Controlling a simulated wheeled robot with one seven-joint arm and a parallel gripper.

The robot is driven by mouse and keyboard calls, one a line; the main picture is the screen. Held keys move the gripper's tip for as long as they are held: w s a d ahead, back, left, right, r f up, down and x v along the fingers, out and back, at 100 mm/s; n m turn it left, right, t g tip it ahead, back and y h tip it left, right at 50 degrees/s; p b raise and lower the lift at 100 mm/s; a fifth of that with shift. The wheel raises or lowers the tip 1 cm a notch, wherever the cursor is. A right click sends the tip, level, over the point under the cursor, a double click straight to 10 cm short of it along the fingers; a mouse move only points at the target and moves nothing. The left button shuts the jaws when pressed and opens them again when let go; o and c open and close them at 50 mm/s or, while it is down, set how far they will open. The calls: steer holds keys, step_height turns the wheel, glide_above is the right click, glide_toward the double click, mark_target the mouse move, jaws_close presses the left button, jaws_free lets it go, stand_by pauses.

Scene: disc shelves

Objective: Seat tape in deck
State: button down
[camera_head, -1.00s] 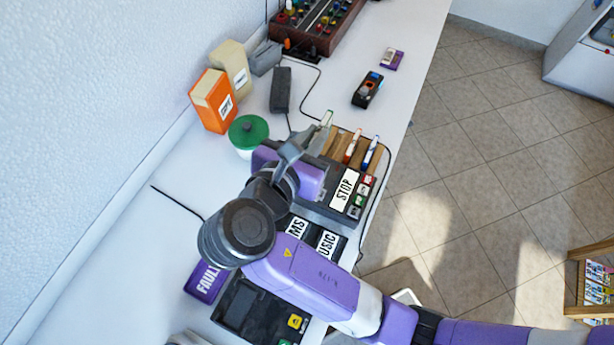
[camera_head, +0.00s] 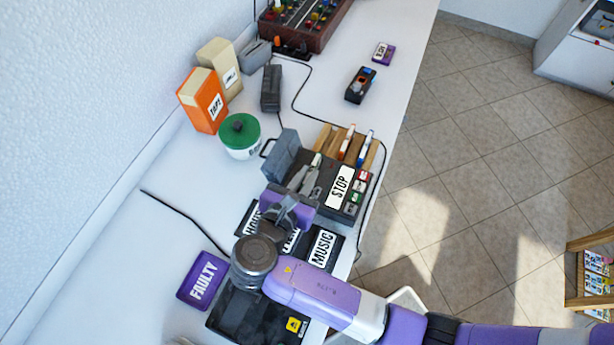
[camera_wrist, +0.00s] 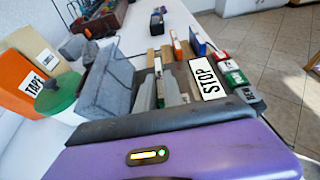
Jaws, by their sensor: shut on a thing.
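The dark deck (camera_head: 325,205) has a white STOP label and several small coloured buttons along its right side. It also shows in the wrist view (camera_wrist: 180,80). A grey-blue upright part, which looks like a raised lid (camera_head: 283,152), stands at its left (camera_wrist: 105,88). My gripper (camera_head: 304,180) is over the deck's left part, close to this lid. In the wrist view its pale fingers (camera_wrist: 160,92) point down into the deck. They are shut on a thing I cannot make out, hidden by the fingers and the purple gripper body. I cannot tell whether it is seated.
A black tray with a MUSIC label (camera_head: 322,247) and a purple FAULTY tray (camera_head: 203,281) lie nearer. A green-lidded tub (camera_head: 240,135), an orange TAPE box (camera_head: 205,100) and a marker rack (camera_head: 345,148) stand around the deck. A small purple cassette (camera_head: 383,52) lies farther back.

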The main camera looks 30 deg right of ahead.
steer(key=shift+f, duration=0.25)
steer(key=c, duration=1.5)
jaws_free()
steer(key=shift+f, duration=0.1)
steer(key=shift+s+a+r, duration=0.2)
steer(key=shift+a+r, duration=0.1)
steer(key=v, duration=1.1)
steer(key=shift+s+a+r, duration=0.1)
